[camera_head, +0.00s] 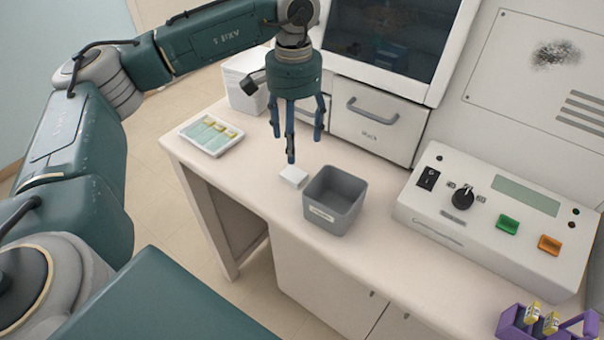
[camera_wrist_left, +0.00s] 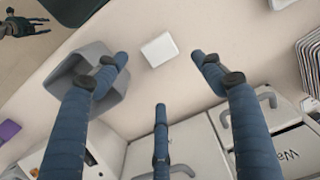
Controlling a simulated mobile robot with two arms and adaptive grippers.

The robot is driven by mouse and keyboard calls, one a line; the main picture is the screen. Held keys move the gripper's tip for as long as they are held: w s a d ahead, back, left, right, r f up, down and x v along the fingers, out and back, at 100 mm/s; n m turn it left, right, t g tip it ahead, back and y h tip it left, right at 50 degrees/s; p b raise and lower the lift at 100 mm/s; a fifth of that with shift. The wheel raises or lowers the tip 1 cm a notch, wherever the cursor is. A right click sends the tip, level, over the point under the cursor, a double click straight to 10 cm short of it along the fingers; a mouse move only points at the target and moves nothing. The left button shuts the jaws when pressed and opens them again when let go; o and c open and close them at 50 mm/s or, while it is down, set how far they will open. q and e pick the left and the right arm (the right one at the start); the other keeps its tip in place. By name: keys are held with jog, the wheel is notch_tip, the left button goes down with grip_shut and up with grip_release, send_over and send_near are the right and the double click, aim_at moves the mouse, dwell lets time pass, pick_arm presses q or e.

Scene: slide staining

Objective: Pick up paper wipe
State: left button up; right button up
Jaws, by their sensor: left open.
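The paper wipe (camera_head: 294,176) looks like a small white folded block lying flat on the bench, just left of the grey bin. In the left wrist view the wipe (camera_wrist_left: 159,49) lies beyond the fingertips, between them. My left gripper (camera_head: 296,135) hangs above the bench, fingers pointing down and spread, with nothing between them. It is above and slightly behind the wipe, apart from it. In the left wrist view its three blue fingers (camera_wrist_left: 160,85) are spread wide. My right gripper does not show clearly.
An open grey bin (camera_head: 335,199) stands right beside the wipe. A tray of slides (camera_head: 211,134) lies at the bench's left end. A white control box (camera_head: 491,227) and a purple slide rack (camera_head: 546,324) are on the right. A drawer cabinet (camera_head: 377,126) stands behind.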

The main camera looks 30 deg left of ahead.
aim_at(293, 173)
pick_arm(q)
notch_tip(293, 173, down, 2)
jog(key=shift+s+f+p, duration=0.15)
jog(key=shift+f+p, duration=0.1)
jog(key=shift+p, duration=0.2)
jog(key=shift+s+f, duration=0.65)
jog(key=shift+w+a+f+p, duration=0.1)
jog(key=shift+w+f+p, duration=0.2)
jog(key=shift+f+p, duration=0.4)
jog(key=f, duration=0.1)
jog(key=f+p, duration=0.1)
jog(key=shift+w+a+f, duration=0.1)
jog(key=shift+w+f, duration=0.2)
jog(key=shift+f, duration=0.05)
jog(key=shift+s+f, duration=0.15)
jog(key=shift+f, duration=0.75)
jog(key=shift+c, duration=0.5)
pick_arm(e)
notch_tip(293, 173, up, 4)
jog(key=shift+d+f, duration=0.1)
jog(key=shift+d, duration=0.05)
pick_arm(q)
jog(key=c, duration=0.7)
jog(key=shift+c, duration=0.6)
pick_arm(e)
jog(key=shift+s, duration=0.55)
